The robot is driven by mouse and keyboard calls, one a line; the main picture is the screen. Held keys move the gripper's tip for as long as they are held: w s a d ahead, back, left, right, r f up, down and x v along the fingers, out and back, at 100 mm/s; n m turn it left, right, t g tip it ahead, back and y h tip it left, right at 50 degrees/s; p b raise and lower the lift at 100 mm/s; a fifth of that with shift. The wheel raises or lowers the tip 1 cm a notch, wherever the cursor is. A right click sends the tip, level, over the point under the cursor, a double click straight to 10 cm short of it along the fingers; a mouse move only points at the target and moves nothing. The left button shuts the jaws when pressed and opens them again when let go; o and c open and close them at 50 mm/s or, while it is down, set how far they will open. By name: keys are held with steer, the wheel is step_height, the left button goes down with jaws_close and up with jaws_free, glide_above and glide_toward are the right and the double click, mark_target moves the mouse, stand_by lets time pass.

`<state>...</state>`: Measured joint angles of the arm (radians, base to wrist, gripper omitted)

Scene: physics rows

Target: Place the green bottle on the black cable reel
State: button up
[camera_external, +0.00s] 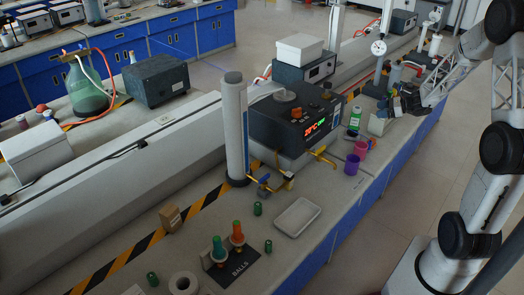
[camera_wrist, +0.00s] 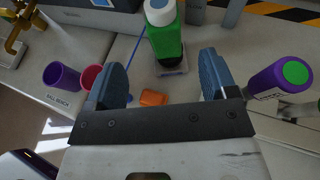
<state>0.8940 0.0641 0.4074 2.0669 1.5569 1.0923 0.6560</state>
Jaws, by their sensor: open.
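The green bottle (camera_external: 354,119) with a pale cap stands upright on the bench, beside the dark instrument box. In the wrist view the bottle (camera_wrist: 167,42) is ahead of my gripper (camera_wrist: 163,78), roughly centred between its two blue fingers. The fingers are apart with nothing held between them. In the external view my gripper (camera_external: 386,106) is to the right of the bottle, low over the bench. I cannot clearly make out a black cable reel in either view.
A pink cup (camera_external: 361,149) and a purple cup (camera_external: 352,165) stand near the bench's front edge. A purple cylinder with a green top (camera_wrist: 276,82) is right of my gripper. A small orange object (camera_wrist: 153,98) lies between the fingers' sides. The dark instrument box (camera_external: 297,120) stands behind.

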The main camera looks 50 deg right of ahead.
steer(key=s+a+r+n+g+y, duration=0.1)
steer(key=s+a+r+n+g, duration=0.15)
steer(key=a+n, duration=0.45)
steer(key=s+a+r+n+g, duration=0.1)
steer(key=a+r+n+g, duration=0.2)
steer(key=a, duration=0.8)
steer(key=s+a+r+n+g+y, duration=0.15)
steer(key=a+r+n, duration=0.25)
steer(key=a, duration=0.5)
steer(key=s+a+r+n+g+h, duration=0.1)
steer(key=s+a+r+n+h, duration=0.2)
steer(key=s+a+n, duration=0.4)
steer(key=s+a+r+n+g+h, duration=0.1)
steer(key=s+a+r+n+h, duration=0.2)
steer(key=s+n, duration=0.7)
steer(key=s+a+h, duration=0.2)
steer(key=a, duration=0.2)
steer(key=shift+g, duration=0.4)
